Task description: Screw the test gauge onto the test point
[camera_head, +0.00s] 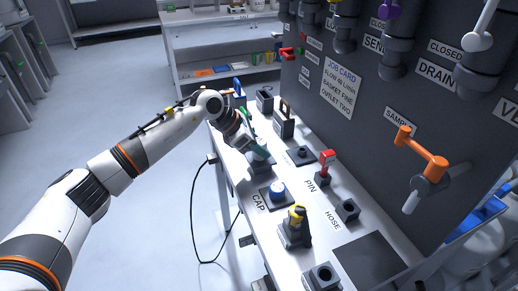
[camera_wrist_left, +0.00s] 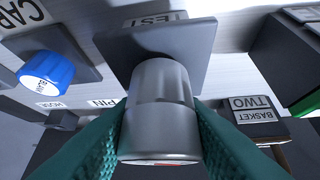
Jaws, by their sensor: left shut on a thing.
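A silver cylinder, which looks like the test gauge (camera_wrist_left: 160,85), is between the teal fingers of my left gripper (camera_wrist_left: 161,118) in the left wrist view. The fingers are shut on its two sides. Its far end meets or overlaps the dark plate (camera_wrist_left: 190,42) labelled TEST; I cannot tell whether it is threaded on. The test point itself is hidden behind the cylinder. In the head view my left gripper (camera_head: 256,150) is low over the bench, at a dark block in the back-left row, and hides most of what it holds. My right gripper is not in view.
A blue cap (camera_head: 277,188) sits on the CAP plate nearby, also in the left wrist view (camera_wrist_left: 46,68). A red-topped pin (camera_head: 327,160), a yellow-topped fitting (camera_head: 296,220) and a BASKET TWO block (camera_wrist_left: 258,112) stand around. A dark panel (camera_head: 380,110) rises behind the bench.

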